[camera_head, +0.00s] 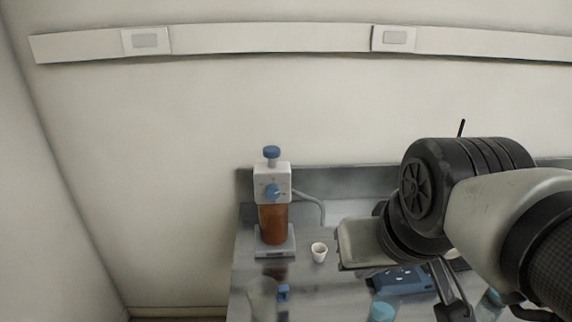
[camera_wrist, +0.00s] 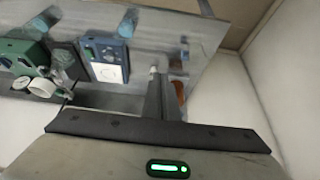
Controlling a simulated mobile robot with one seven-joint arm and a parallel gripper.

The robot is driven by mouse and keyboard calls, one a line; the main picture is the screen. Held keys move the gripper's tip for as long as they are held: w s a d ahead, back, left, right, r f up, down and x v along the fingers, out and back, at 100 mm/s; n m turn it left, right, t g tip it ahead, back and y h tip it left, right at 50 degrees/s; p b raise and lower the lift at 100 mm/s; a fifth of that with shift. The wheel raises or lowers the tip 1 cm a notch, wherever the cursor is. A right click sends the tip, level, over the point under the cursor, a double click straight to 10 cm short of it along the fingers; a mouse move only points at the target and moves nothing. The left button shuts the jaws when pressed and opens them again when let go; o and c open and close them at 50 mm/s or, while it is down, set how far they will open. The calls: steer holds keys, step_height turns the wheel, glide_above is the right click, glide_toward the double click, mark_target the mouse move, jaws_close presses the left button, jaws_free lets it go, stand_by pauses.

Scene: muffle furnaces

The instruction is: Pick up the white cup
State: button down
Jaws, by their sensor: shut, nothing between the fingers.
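The small white cup (camera_head: 319,252) stands upright on the grey bench, just right of the dispenser bottle's base in the head view. Its inside looks brownish. My gripper (camera_head: 452,292) is to the right of the cup and apart from it, partly hidden by my own arm. In the wrist view my gripper (camera_wrist: 163,78) shows its fingers together with nothing held.
A brown dispenser bottle (camera_head: 273,222) with a blue knob stands left of the cup. A blue device (camera_head: 402,281) and several blue-capped items are nearer. A green device (camera_wrist: 22,55) shows in the wrist view.

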steer(key=c, duration=2.3)
jaws_free()
steer(key=o, duration=1.1)
steer(key=shift+m+h, duration=0.4)
steer(key=shift+m, duration=0.3)
steer(key=w+f+b, duration=0.1)
steer(key=w+b, duration=0.1)
steer(key=w+f+b, duration=0.1)
steer(key=w+b, duration=0.1)
steer(key=w+f+b, duration=0.2)
steer(key=shift+d, duration=0.2)
steer(key=shift+o, duration=0.8)
steer(key=w+f+m+b, duration=0.2)
steer(key=w+f+b, duration=0.3)
steer(key=w, duration=0.4)
steer(key=shift+a+f+g+h+b, duration=0.15)
steer(key=shift+a+g+h+b, duration=0.2)
steer(key=shift+b, duration=0.5)
steer(key=m+h+b, duration=0.2)
steer(key=m+b, duration=0.1)
steer(key=b, duration=0.8)
glide_above(321, 252)
steer(key=s+a, duration=0.3)
steer(key=s, duration=0.1)
step_height(321, 252, down, 22)
steer(key=shift+d+r, duration=0.15)
steer(key=shift+r, duration=0.05)
steer(key=shift+b+x, duration=0.5)
steer(key=shift+x, duration=2.5)
